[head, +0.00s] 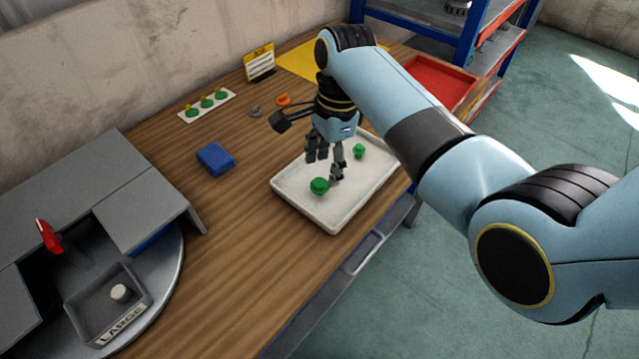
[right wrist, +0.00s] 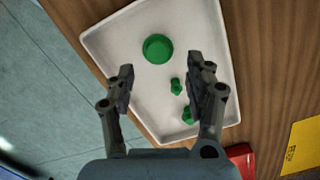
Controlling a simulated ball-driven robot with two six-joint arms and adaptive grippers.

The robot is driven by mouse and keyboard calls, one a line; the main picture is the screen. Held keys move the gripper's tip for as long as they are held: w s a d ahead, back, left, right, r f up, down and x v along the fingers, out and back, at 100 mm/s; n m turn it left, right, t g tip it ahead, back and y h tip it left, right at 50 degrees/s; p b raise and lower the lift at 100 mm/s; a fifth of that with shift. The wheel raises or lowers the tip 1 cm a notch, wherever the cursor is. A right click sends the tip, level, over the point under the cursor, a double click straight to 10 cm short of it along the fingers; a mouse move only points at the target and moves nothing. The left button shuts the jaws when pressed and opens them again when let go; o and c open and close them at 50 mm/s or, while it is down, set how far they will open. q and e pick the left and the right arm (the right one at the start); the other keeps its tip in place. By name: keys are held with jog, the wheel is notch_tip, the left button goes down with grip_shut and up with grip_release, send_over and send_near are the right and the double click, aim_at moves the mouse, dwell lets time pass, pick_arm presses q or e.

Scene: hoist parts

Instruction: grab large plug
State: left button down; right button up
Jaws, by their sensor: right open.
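A large green plug (head: 319,186) sits in a white tray (head: 345,213) on the wooden table. It is the biggest of three green pieces in the right wrist view (right wrist: 157,48). A small green plug (head: 358,150) lies further back in the tray. In the right wrist view, two smaller green plugs show, one middle (right wrist: 176,86) and one lower (right wrist: 187,115). My right gripper (head: 325,166) points down over the tray, open and empty. In the wrist view the large plug lies beyond the fingertips, not between them. My left gripper is out of view.
A blue block (head: 215,159), a white strip with green pieces (head: 207,105), an orange ring (head: 283,100) and a yellow sign (head: 259,62) stand left of the tray. A grey bin marked LARGE (head: 122,335) holds a white piece. A red tray (head: 437,84) lies behind my right arm.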

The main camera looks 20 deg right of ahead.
aim_at(320, 182)
jog(key=f, duration=0.2)
jog(key=a+f, duration=0.1)
jog(key=shift+s+a+f, duration=0.2)
jog(key=shift+f, duration=0.7)
jog(key=c, duration=0.7)
